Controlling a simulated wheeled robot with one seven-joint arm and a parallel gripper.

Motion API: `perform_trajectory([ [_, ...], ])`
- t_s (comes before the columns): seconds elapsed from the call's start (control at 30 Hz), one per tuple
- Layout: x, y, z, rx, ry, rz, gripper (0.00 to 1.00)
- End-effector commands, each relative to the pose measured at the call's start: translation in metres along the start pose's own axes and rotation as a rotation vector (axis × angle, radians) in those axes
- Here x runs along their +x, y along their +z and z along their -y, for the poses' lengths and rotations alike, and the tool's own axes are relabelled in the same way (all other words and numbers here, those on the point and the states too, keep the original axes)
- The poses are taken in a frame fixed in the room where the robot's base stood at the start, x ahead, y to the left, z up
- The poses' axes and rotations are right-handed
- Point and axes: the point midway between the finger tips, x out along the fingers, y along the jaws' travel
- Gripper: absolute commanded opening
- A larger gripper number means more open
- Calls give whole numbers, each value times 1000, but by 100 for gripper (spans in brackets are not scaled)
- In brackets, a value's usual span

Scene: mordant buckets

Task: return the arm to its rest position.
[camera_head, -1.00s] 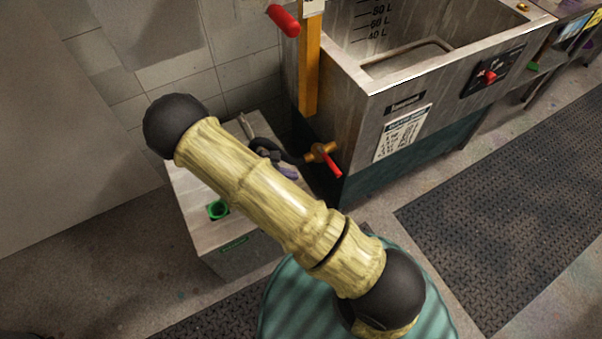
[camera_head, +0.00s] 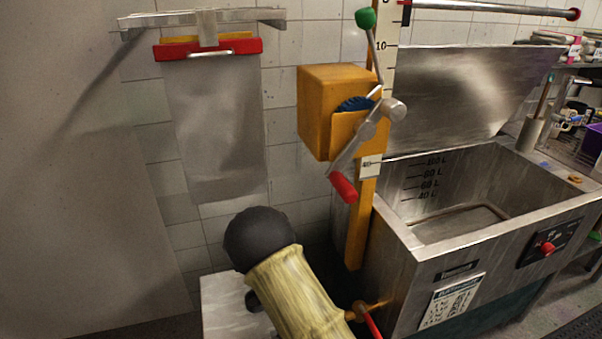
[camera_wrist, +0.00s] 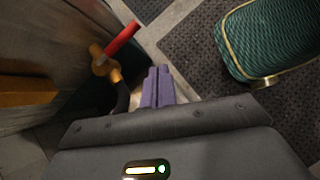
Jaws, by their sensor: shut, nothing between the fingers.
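My arm (camera_head: 290,290) shows at the bottom of the head view as a pale yellow-green link with a dark round joint. My gripper's purple fingers (camera_wrist: 158,88) are together in the wrist view, with nothing between them. They point toward the floor beside the tank's tap. My gripper is not clearly seen in the head view, where the arm covers much of the lower middle.
A steel tank (camera_head: 400,260) stands at the right. Its brass tap with red handle (camera_wrist: 122,40) is close left of the fingers. A yellow post with a crank box (camera_head: 335,105) rises beside it. A pale box (camera_head: 222,310) stands below. A grey sheet (camera_head: 215,130) hangs on the wall.

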Motion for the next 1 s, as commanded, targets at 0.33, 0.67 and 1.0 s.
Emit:
perform_trajectory([
  [0.33, -42, 72, 14, 469, -194, -297, 0],
  [0.67, -78, 139, 33, 911, -320, -525, 0],
  [1.0, -97, 186, 54, 1241, -378, -667, 0],
])
